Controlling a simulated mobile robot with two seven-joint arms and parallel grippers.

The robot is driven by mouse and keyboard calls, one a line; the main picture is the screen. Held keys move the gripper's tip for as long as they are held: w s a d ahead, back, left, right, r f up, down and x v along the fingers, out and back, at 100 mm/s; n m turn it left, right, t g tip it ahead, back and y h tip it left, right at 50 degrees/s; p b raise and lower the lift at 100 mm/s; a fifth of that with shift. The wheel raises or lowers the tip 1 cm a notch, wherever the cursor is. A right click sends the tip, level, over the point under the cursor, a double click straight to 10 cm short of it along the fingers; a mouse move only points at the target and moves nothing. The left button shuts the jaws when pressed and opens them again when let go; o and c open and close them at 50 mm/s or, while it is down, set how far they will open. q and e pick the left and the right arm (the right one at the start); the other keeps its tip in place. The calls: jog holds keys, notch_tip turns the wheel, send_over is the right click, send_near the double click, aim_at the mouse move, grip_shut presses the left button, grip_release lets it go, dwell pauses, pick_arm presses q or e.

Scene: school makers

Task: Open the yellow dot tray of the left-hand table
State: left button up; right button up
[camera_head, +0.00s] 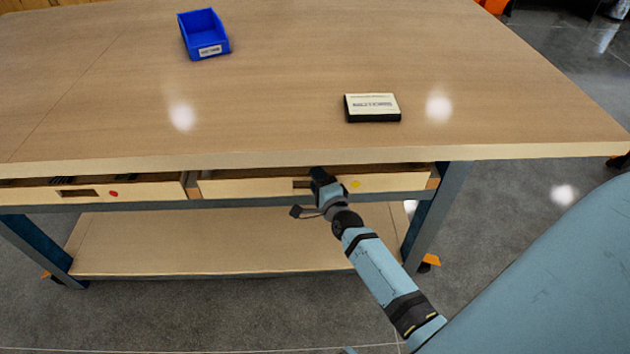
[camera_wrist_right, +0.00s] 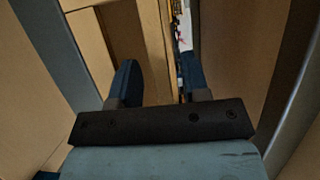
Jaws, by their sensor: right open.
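The yellow dot tray (camera_head: 240,187) is a pale wooden drawer under the tabletop, with a yellow dot right of its handle slot. A narrow strip of its inside shows above its front. My right gripper (camera_head: 318,178) is at the slot, covering part of it. In the right wrist view my right gripper (camera_wrist_right: 158,78) is open, its two dark blue fingers apart with a wooden edge (camera_wrist_right: 152,45) running between them. I cannot tell whether the fingers touch the wood. My left gripper is not in view.
The red dot tray (camera_head: 140,191) is beside it on the left. A blue bin (camera_head: 205,47) and a small black-and-white box (camera_head: 372,107) stand on the wooden table (camera_head: 280,110). A lower shelf (camera_head: 200,240) and a table leg (camera_head: 437,215) are near my right arm.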

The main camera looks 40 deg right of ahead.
jog(key=shift+w+d, duration=0.1)
jog(key=shift+w, duration=0.65)
grip_shut()
